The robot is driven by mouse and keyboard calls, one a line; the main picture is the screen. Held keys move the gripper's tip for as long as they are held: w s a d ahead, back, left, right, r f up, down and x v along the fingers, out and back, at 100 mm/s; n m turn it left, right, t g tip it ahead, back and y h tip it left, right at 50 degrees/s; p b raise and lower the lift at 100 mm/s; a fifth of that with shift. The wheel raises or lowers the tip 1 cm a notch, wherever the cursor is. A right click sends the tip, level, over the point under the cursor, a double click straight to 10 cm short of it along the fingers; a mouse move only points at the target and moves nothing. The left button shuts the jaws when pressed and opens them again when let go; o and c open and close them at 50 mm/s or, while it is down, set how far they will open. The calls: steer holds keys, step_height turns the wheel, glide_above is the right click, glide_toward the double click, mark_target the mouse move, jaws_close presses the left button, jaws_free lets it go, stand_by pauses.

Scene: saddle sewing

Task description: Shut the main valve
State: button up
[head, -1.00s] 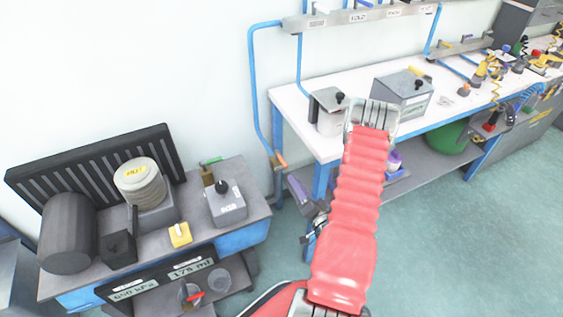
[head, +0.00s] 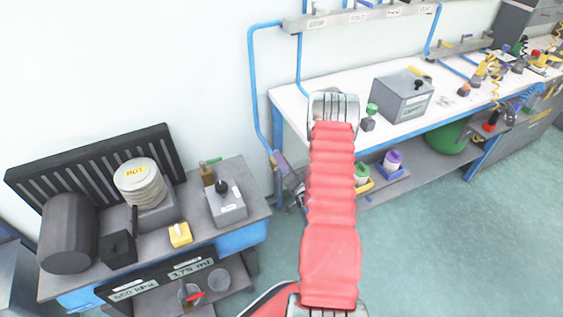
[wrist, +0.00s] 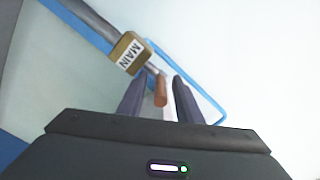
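The main valve shows in the wrist view as a brass-coloured block (wrist: 128,54) with a white MAIN label. It sits at the end of a grey pipe beside the blue line. Its orange-brown handle (wrist: 160,90) lies between the two dark fingers of my gripper (wrist: 161,77). The fingers are apart, with a gap visible on each side of the handle. In the head view my gripper (head: 281,165) is at the blue pipe left of the white bench and hides most of the valve.
A blue pipe (head: 252,90) runs up the wall. The white bench (head: 290,105) holds a grey box (head: 403,95). Floor at right is clear.

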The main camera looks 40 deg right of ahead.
jaws_close()
stand_by(0.4)
stand_by(0.4)
